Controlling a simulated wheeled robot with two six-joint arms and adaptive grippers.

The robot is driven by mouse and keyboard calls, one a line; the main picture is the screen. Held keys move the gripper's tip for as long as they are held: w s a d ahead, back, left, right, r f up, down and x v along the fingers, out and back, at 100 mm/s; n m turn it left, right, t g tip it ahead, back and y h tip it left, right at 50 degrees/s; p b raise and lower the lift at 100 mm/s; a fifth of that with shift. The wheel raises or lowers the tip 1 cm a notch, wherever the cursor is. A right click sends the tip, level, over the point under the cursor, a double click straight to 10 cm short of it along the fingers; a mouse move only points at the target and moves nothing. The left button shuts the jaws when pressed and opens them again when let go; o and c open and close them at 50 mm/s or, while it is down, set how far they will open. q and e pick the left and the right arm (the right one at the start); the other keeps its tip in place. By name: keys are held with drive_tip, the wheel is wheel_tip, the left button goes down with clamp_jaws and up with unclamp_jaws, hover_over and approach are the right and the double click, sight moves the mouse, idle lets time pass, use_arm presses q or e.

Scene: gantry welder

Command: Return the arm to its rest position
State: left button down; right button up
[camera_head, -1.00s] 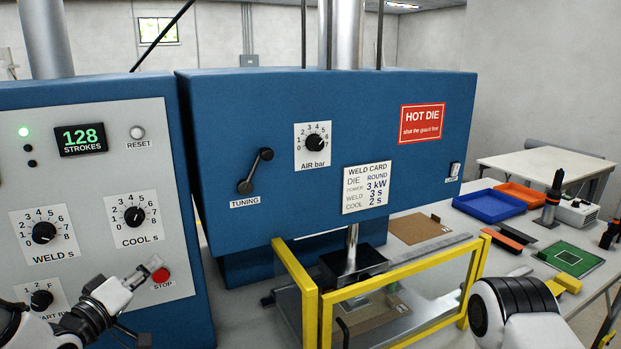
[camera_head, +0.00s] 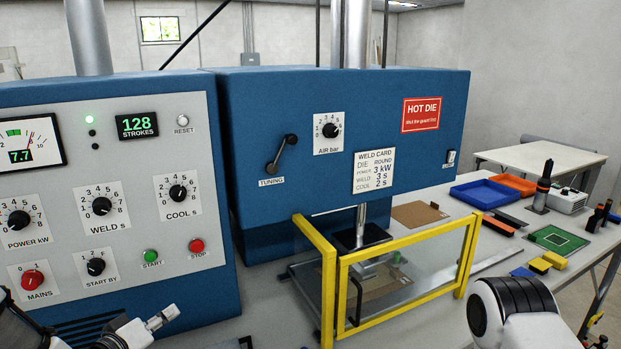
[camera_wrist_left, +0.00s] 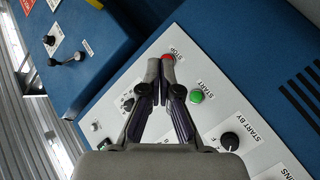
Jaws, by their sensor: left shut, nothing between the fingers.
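My left gripper (camera_head: 166,316) is low at the left in the head view, in front of the blue control cabinet (camera_head: 222,270) and below the red STOP button (camera_head: 196,246). Its fingers are closed together with nothing between them. In the left wrist view the fingertips of the gripper (camera_wrist_left: 167,60) meet in front of the panel, close to the STOP button (camera_wrist_left: 168,57) in the picture. The green START button (camera_wrist_left: 196,96) is beside them. A white and black part of my right arm shows at the lower right of the head view, but its gripper is out of view.
The welder's blue head (camera_head: 345,110) stands right of the cabinet. A yellow guard frame (camera_head: 400,245) sits below it. The worktable bears a blue tray (camera_head: 485,193), an orange tray (camera_head: 518,184) and a green board (camera_head: 560,240). Open space lies before the cabinet.

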use_arm(q)
drive_tip(key=s+d+f+g, duration=0.1)
drive_tip(key=s+f+g, duration=0.1)
drive_tip(key=s+f, duration=0.3)
drive_tip(key=s+d+f+m+g+y, duration=0.1)
drive_tip(key=s+f+g, duration=0.2)
drive_tip(key=s+f, duration=0.2)
drive_tip(key=s+d+f+m+g+y, duration=0.1)
drive_tip(key=s+f, duration=0.4)
drive_tip(key=f, duration=0.5)
drive_tip(key=shift+s+g, duration=0.1)
drive_tip(key=shift+g, duration=0.6)
drive_tip(key=s+f+m+g+y, duration=0.15)
drive_tip(key=s+f+g, duration=0.3)
drive_tip(key=s, duration=0.55)
drive_tip(key=s+f+m+g+y, duration=0.1)
drive_tip(key=s+f+g+y, duration=0.3)
drive_tip(key=s, duration=0.7)
wheel_tip(320, 180, down, 14)
drive_tip(key=t+h+b, duration=0.1)
drive_tip(key=h+b, duration=0.1)
drive_tip(key=b, duration=1)
drive_tip(key=shift+w+d+r+b, duration=0.15)
drive_tip(key=shift+w+r+b, duration=0.1)
drive_tip(key=shift+w+b, duration=0.1)
use_arm(e)
wheel_tip(320, 180, down, 12)
drive_tip(key=shift+s+f, duration=0.2)
drive_tip(key=shift+s, duration=0.1)
